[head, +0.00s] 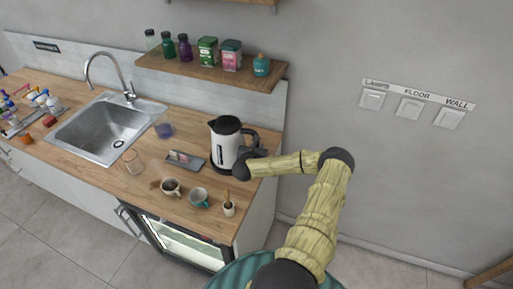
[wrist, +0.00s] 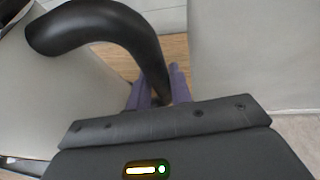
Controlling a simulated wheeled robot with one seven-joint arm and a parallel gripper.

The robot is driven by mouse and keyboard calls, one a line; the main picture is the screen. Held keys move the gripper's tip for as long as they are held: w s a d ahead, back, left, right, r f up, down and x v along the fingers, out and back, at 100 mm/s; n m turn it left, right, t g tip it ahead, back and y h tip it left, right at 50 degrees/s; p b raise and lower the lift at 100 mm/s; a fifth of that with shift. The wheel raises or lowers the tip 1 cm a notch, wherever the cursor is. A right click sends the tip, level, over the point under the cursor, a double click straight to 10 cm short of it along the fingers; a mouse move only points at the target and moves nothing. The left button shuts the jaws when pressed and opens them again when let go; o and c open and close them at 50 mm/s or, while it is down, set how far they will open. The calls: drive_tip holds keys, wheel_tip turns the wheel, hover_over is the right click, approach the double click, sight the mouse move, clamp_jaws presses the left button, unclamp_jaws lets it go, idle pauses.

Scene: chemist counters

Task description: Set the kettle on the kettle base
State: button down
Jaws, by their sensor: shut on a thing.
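The kettle (head: 225,143) is white with a black lid and a black handle, and stands upright near the right end of the wooden counter. In the wrist view the curved black handle (wrist: 95,22) passes between the purple fingers of my gripper (wrist: 158,88), which is shut on it. In the head view my wrist is at the kettle's right side and the fingers are hidden. A dark rim, seemingly the kettle base (head: 215,169), shows under the kettle. I cannot tell whether the kettle sits fully on it.
A dark tray (head: 186,161) lies just left of the kettle. Two cups (head: 199,197) (head: 171,187) and a small pot (head: 229,208) stand in front. A glass (head: 132,162) and the sink (head: 108,130) are further left. A shelf (head: 205,71) with jars hangs above.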

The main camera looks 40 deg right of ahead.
drive_tip(key=c, duration=1.5)
unclamp_jaws()
drive_tip(key=shift+c, duration=0.2)
drive_tip(key=shift+s+f, duration=0.1)
drive_tip(key=shift+f, duration=0.1)
drive_tip(key=p+v, duration=0.5)
drive_tip(key=v, duration=0.6)
drive_tip(key=shift+p, duration=0.35)
